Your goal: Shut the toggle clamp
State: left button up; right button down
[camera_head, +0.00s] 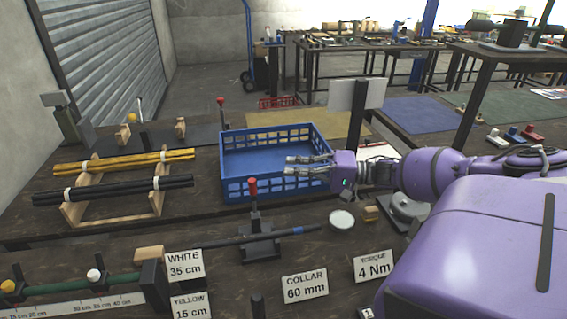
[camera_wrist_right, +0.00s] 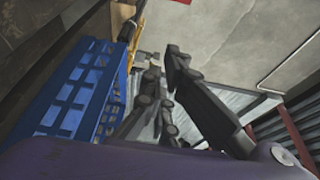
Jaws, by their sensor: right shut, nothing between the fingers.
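The toggle clamp (camera_head: 259,224) stands on the near bench in the head view, its red-tipped handle (camera_head: 253,188) pointing upright. A dark rod with a blue band (camera_head: 297,231) lies across its base. My right gripper (camera_head: 289,165) is above and to the right of the handle, in front of the blue crate, apart from the clamp. Its fingers are shut and empty; they also show in the right wrist view (camera_wrist_right: 163,68). The clamp is not visible in the wrist view. My left gripper is not in view.
The blue crate (camera_head: 243,188) stands behind the clamp; its side also shows in the wrist view (camera_wrist_right: 75,90). A wooden rack (camera_head: 115,210) carries yellow and black rods at left. A round white disc (camera_head: 342,220) lies right of the clamp. Label cards (camera_head: 305,286) stand in front.

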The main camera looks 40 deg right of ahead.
aim_at(253, 197)
jog(key=x, duration=0.9)
jog(key=s+a+p, duration=0.2)
jog(key=s, duration=0.1)
jog(key=shift+s, duration=0.3)
jog(key=shift+s+a+r+n, duration=0.15)
jog(key=shift+s+n, duration=0.1)
jog(key=shift+n, duration=0.05)
